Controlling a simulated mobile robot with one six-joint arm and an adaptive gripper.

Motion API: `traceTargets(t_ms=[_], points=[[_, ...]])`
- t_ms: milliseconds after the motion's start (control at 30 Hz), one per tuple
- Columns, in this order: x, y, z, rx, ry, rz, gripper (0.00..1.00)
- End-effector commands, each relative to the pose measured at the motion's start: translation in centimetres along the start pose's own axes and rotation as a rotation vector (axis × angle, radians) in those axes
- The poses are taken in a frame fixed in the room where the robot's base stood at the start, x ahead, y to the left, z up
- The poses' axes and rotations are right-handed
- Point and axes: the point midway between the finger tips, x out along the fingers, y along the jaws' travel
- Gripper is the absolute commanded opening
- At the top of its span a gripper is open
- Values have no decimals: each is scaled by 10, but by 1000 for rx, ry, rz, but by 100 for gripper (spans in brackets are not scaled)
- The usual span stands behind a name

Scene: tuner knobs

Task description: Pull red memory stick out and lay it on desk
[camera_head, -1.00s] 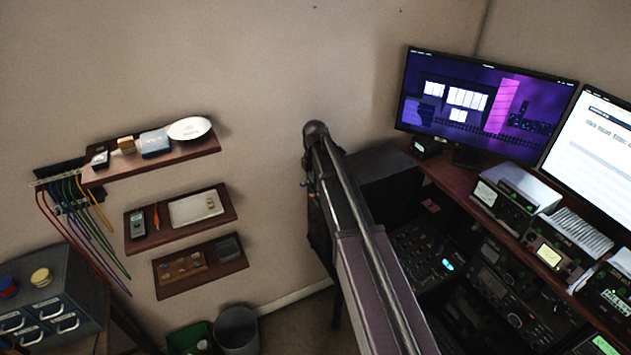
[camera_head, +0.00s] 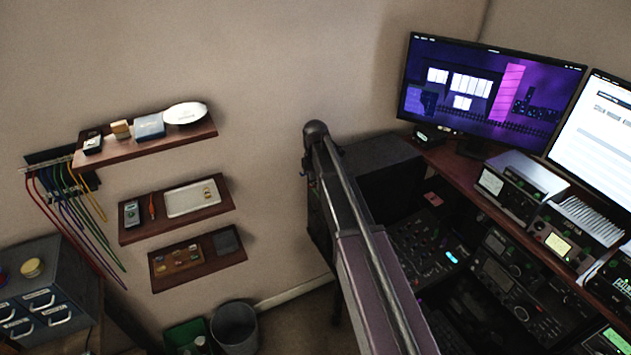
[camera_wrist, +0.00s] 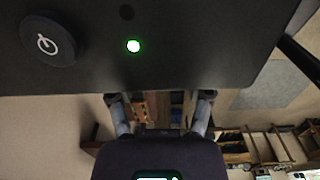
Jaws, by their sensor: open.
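I cannot make out a red memory stick for certain in either view. In the wrist view, a black panel (camera_wrist: 200,65) with a round power button (camera_wrist: 47,38) and a lit green light (camera_wrist: 133,46) fills the top. My gripper (camera_wrist: 160,98) is below it, its two fingers apart with nothing visible between them. Whether the fingertips touch the panel I cannot tell. In the head view, my arm crosses the middle and hides my gripper. A black box (camera_head: 383,155) stands behind the arm, by the wall.
The desk (camera_head: 462,184) at right carries two monitors (camera_head: 490,92) and several radio units (camera_head: 510,190). Three wall shelves (camera_head: 190,138), a drawer cabinet (camera_head: 45,295) and a grey bin (camera_head: 235,327) are at left.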

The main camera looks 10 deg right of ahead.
Motion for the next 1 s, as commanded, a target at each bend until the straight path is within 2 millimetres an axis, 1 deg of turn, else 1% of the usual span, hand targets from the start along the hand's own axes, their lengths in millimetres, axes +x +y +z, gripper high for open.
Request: traceTargets(t_ms=[133, 167, 200, 267, 300, 333, 367, 733, 1000], points=[[0, 0, 0, 0, 0, 0, 66], [0, 0, 0, 0, 0, 0, 57], [0, 0, 0, 0, 0, 0, 45], [0, 0, 0, 0, 0, 0, 27], [0, 0, 0, 0, 0, 0, 15], [0, 0, 0, 0, 0, 0, 6], [0, 0, 0, 0, 0, 0, 0], [0, 0, -1, 0, 0, 0, 0], [0, 0, -7, -1, 1, 0, 0]])
